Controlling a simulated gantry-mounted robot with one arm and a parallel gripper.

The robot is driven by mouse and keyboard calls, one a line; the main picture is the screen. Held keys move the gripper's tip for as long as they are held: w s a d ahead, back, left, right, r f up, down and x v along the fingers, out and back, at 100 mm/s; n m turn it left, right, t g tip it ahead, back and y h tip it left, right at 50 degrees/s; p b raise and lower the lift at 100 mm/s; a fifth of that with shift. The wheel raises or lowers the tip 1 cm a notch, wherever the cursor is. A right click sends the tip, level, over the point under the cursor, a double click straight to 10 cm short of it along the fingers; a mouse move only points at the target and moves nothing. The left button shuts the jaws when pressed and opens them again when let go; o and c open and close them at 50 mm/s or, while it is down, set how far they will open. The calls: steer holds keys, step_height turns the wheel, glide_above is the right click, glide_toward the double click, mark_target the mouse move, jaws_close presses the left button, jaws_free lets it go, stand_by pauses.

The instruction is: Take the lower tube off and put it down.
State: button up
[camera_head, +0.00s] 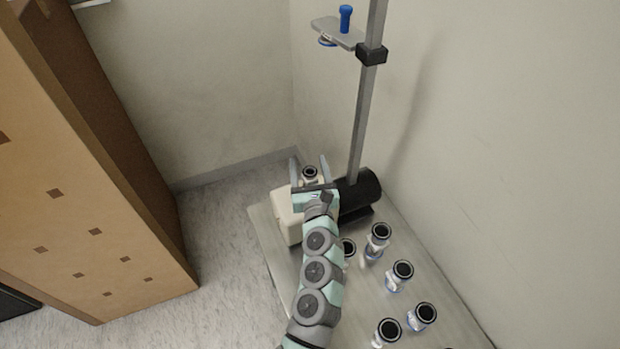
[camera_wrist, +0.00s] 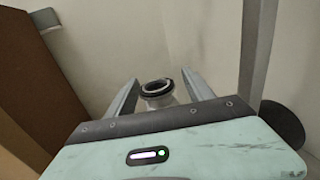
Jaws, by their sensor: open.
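A tube with a black ring top (camera_head: 310,173) stands at the near side of the metal post, above the cream-coloured block. My gripper (camera_head: 310,165) is open, with one finger on each side of this tube. In the wrist view the tube (camera_wrist: 157,90) shows between the two spread fingers of my gripper (camera_wrist: 160,95), with a gap on both sides. Its lower part is hidden behind my gripper body. On the post, a grey bracket plate (camera_head: 334,31) high up carries a blue knob (camera_head: 345,18), with a blue-rimmed part under it.
Several clear tubes with black ring tops, such as one (camera_head: 378,236), stand on the grey board (camera_head: 425,285) at the right. A black cylinder (camera_head: 360,190) lies at the foot of the post (camera_head: 366,110). A tall brown cabinet (camera_head: 90,190) stands left, with bare floor between.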

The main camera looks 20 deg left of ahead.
jaws_close()
stand_by(0.6)
